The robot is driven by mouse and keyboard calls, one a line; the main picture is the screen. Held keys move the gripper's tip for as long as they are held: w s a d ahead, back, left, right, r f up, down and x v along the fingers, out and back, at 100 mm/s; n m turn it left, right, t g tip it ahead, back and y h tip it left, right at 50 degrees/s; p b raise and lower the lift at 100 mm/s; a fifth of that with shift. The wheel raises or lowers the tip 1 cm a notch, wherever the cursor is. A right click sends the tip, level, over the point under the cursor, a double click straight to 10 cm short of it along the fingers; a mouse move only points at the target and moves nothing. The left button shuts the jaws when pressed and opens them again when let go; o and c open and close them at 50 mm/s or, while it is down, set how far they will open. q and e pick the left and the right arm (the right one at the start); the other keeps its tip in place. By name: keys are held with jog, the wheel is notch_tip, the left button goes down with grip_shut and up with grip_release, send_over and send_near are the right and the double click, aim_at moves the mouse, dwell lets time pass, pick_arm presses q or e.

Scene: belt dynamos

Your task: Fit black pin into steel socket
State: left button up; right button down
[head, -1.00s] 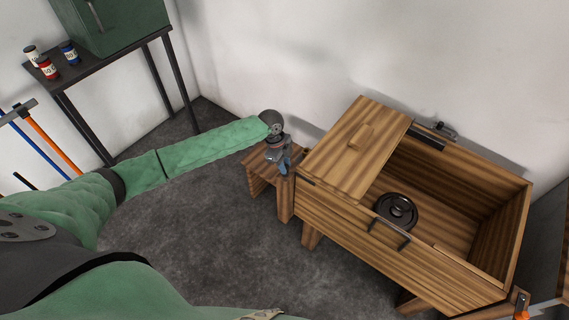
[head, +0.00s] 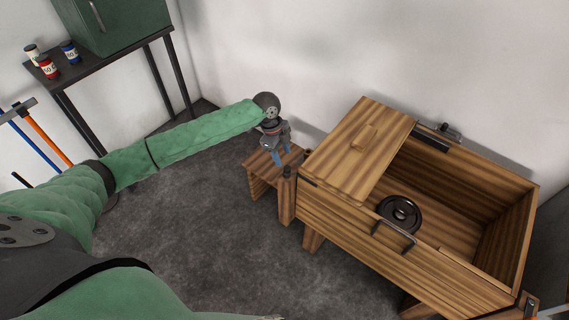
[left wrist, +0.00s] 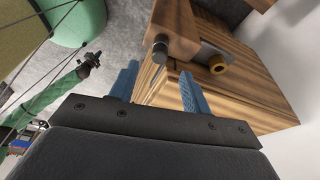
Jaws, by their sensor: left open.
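My left gripper (head: 279,158) is open and empty, its blue fingers pointing down over a small wooden stand (head: 262,178). A small dark cylinder, which looks like the black pin (head: 287,171), stands at the stand's front right corner. In the left wrist view a dark, grey-ended cylinder (left wrist: 160,50) shows between and beyond the open fingers (left wrist: 160,72); I cannot tell whether they straddle it. My right gripper (left wrist: 90,62) seems to show small in the left wrist view.
A large wooden box (head: 390,245) with a half-covering lid and a black wheel (head: 400,214) inside stands just right of the stand. A dark table (head: 92,75) with small jars and a green cabinet (head: 112,22) is at the left. The floor between is clear.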

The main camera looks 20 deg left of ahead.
pick_arm(q)
jog(key=shift+v, duration=0.95)
pick_arm(e)
jog(key=shift+w+a+r, duration=0.25)
jog(key=shift+w+r, duration=0.15)
jog(key=shift+w, duration=0.15)
jog(key=shift+d, duration=0.15)
